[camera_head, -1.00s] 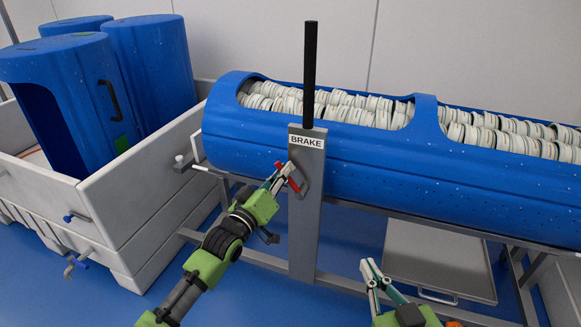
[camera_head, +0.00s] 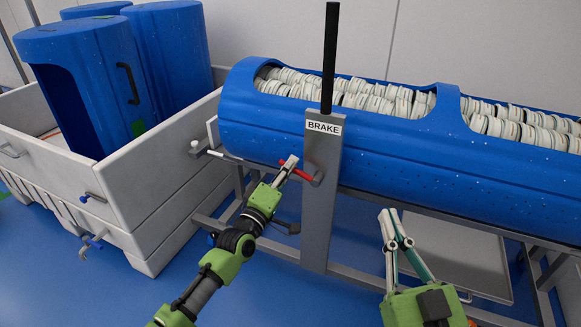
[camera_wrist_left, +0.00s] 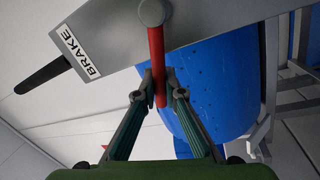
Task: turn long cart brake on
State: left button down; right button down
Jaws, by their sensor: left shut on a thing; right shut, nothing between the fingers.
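The grey brake post (camera_head: 318,215) of the long cart bears a white BRAKE label (camera_head: 324,127) and a black upright bar (camera_head: 330,55). A red brake lever (camera_head: 301,174) points left and slightly up from its pivot on the post. My left gripper (camera_head: 289,165) is shut on the lever near its free end. In the left wrist view the red lever (camera_wrist_left: 156,60) runs from a round grey pivot down between the fingertips (camera_wrist_left: 161,90). My right gripper (camera_head: 392,215) is shut and empty, low in front of the long cart, apart from the post.
The long cart carries a blue tub (camera_head: 400,150) full of pale round pieces. At left, a grey-white bin cart (camera_head: 150,195) holds blue drums (camera_head: 85,75); its corner is near my left arm. A grey tray (camera_head: 455,255) lies under the long cart. Blue floor is open in front.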

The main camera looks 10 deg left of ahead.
pick_arm(q)
jog(key=shift+f, duration=0.1)
jog(key=c, duration=2.4)
grip_release()
jog(key=shift+a, duration=0.1)
jog(key=v, duration=1.2)
